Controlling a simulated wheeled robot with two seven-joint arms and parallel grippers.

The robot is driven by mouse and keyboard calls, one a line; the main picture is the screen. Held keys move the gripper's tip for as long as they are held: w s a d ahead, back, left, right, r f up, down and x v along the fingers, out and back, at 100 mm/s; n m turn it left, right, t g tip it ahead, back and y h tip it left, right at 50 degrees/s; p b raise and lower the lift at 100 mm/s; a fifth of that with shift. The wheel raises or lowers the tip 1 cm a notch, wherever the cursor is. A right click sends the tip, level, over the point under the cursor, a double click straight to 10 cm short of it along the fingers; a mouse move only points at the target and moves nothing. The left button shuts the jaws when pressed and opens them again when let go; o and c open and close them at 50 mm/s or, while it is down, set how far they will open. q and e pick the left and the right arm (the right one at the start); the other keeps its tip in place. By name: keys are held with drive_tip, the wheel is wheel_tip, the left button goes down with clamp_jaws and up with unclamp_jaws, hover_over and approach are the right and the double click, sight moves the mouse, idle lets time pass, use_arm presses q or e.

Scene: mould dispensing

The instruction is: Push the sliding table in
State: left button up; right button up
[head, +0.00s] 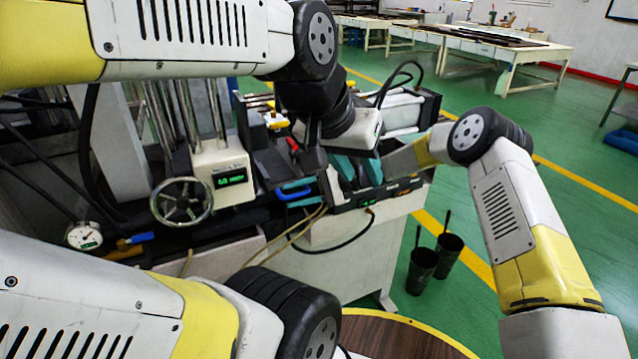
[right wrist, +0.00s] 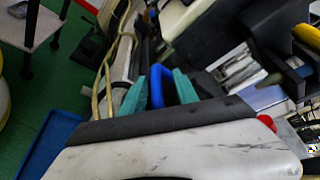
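A blue handle (head: 293,195) sits at the front of the dark sliding table (head: 262,218) on the machine. It also shows in the right wrist view (right wrist: 161,84). My right gripper (right wrist: 160,90) has one teal finger on each side of this handle, with no clear gap showing. In the head view, its fingers are partly hidden. My left gripper (head: 358,171) is further right, pointing down, with its two teal fingers apart and nothing visible between them. It is over the machine's right part. The far end of the sliding table is hidden behind my arms.
A handwheel (head: 181,201), a green digital display (head: 231,180) and a gauge (head: 84,236) stand left of the handle. Cables (head: 290,232) hang in front. Two black bins (head: 422,270) stand on the green floor at right. Work tables (head: 500,55) are far behind.

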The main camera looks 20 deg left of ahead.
drive_tip(key=shift+v, duration=3.95)
